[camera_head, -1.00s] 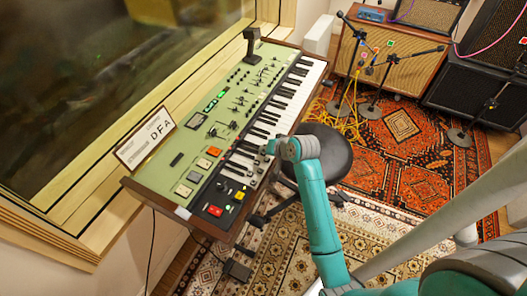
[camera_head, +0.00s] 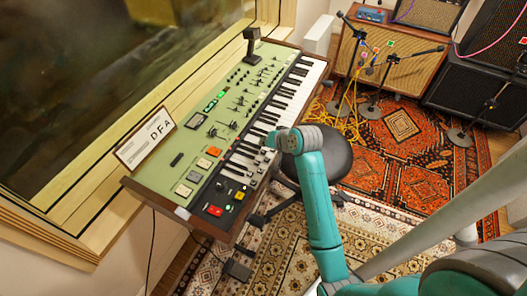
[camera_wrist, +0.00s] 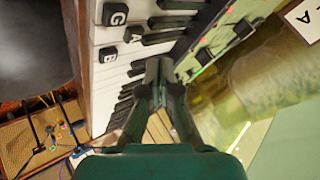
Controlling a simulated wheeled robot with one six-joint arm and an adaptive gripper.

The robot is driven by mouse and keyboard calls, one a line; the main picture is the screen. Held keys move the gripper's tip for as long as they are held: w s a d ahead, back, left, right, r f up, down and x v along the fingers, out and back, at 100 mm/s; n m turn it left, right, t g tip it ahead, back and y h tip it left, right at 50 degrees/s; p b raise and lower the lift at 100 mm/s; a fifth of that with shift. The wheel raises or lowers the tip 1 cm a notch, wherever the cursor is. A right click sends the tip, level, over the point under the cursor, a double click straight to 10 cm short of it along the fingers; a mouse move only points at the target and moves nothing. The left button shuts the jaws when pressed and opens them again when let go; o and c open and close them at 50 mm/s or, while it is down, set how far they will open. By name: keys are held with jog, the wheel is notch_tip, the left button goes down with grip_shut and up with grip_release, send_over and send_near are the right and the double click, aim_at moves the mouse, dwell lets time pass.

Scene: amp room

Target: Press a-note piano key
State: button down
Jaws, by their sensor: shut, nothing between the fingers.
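The keyboard (camera_head: 160,180) has a green panel and a row of black and white keys (camera_head: 290,88). In the wrist view, dark square labels mark the G key (camera_wrist: 115,14), the A key (camera_wrist: 133,34) and the B key (camera_wrist: 108,54). My gripper (camera_wrist: 160,66) is shut and empty, its tips over the keyboard near the inner ends of the keys, below and right of the A label in the picture. In the head view my gripper (camera_head: 268,146) is over the nearer half of the keys, partly hidden by my wrist. Whether it touches a key cannot be told.
A dark round stool (camera_head: 330,155) stands close by the keyboard, partly behind my arm. A white "DFA" card (camera_head: 146,138) stands at the panel's back edge. Amplifiers (camera_head: 395,70) and microphone stands are at the back right. Patterned rugs cover the floor.

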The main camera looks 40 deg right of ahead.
aim_at(265, 153)
jog(key=shift+r, duration=1.65)
jog(key=shift+s, duration=0.1)
